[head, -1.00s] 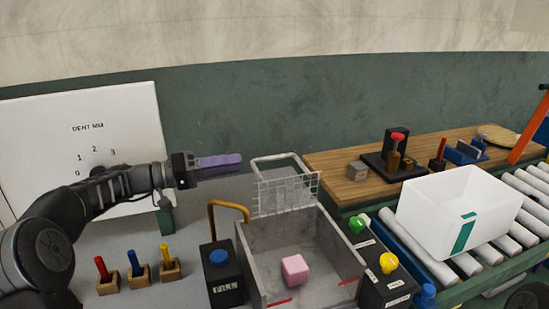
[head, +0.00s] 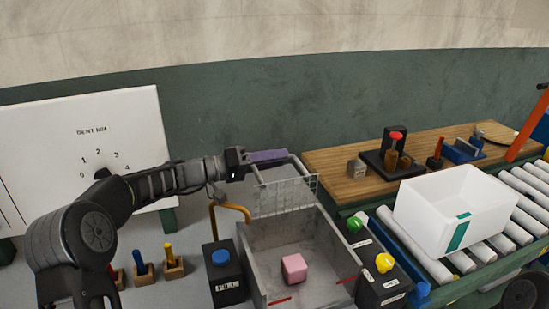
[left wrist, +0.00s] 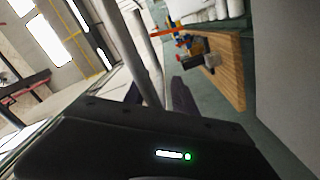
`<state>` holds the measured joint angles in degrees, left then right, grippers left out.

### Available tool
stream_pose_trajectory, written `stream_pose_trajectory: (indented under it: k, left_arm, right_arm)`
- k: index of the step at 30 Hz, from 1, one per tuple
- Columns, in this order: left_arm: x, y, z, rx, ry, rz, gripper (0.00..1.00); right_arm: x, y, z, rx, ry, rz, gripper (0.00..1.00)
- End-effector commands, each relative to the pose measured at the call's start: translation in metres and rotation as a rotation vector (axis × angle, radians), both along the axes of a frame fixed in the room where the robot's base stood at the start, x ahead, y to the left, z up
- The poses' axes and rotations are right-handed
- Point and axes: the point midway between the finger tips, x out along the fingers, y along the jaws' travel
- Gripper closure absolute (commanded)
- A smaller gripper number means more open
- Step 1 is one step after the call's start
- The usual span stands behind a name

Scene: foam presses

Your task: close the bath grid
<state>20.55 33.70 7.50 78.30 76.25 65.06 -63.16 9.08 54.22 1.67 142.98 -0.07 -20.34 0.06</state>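The bath (head: 333,241) is a grey open-topped box in the middle of the head view, with a pink cube (head: 294,268) inside. Its wire grid (head: 285,197) stands raised at the back edge, with a grey tubular handle (head: 303,164) at its top. My left gripper (head: 268,156), with purple fingers, is at the upper left of the raised handle. In the left wrist view its dark fingers (left wrist: 158,95) are apart, and a grey tube (left wrist: 150,55) runs across the space between them. Whether they touch it I cannot tell.
A black box with a blue button (head: 221,258) and a yellow bent handle (head: 232,208) stand left of the bath. Green (head: 356,223) and yellow (head: 384,262) buttons stand right. A white bin (head: 440,225) sits on rollers. A wooden bench (head: 345,180) is behind.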

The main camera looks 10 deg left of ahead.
Motion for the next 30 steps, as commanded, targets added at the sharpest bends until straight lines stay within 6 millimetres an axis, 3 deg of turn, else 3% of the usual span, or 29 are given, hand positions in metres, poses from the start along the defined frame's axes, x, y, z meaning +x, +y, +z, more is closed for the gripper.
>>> stream_pose_trajectory:
  k: [2, 14, 30]
  left_arm:
    - [-0.0001, 0.0001, 0.0000, 0.000, 0.000, 0.000, 0.68]
    - [-0.0002, 0.0007, -0.0015, 0.001, 0.003, 0.000, 1.00]
    - [-0.0002, 0.0014, -0.0053, 0.003, 0.007, 0.002, 1.00]
  right_arm:
    - [0.0000, 0.0000, -0.0001, 0.000, 0.000, 0.000, 0.64]
    - [0.0000, 0.0000, -0.0002, 0.000, 0.000, 0.000, 0.64]
    - [0.0001, 0.0000, -0.0005, 0.000, 0.000, 0.000, 0.64]
